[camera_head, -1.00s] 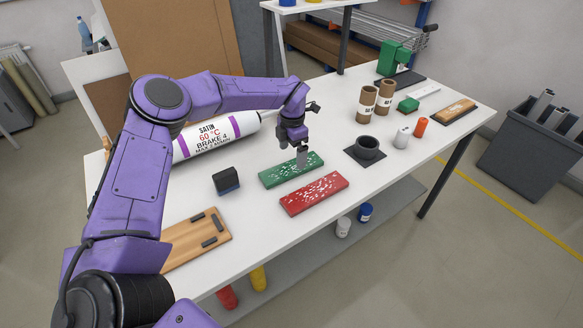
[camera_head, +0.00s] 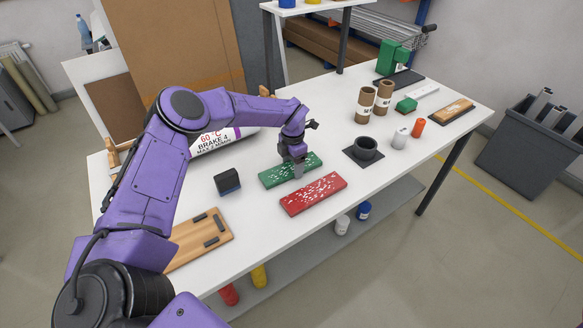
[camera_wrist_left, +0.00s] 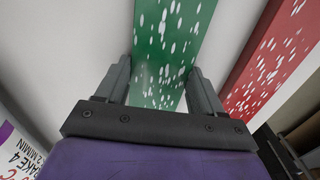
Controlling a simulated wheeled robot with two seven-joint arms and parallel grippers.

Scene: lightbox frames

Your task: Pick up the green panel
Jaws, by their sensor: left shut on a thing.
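The green panel (camera_head: 280,174), a flat board with white flecks, lies on the white table in the head view. It also shows in the left wrist view (camera_wrist_left: 165,50), running up between the two fingers. My left gripper (camera_head: 297,170) is down at the panel, near its right part, and is shut on it with a finger on each long side (camera_wrist_left: 160,85). Whether the panel is clear of the table cannot be told. My right gripper is not in view.
A red flecked panel (camera_head: 314,194) lies close beside the green one. A black block (camera_head: 228,182) and a wooden board (camera_head: 190,243) are nearer. A white cylinder (camera_head: 208,141) lies behind my arm. A dark cup (camera_head: 366,148) on a square base stands to the right.

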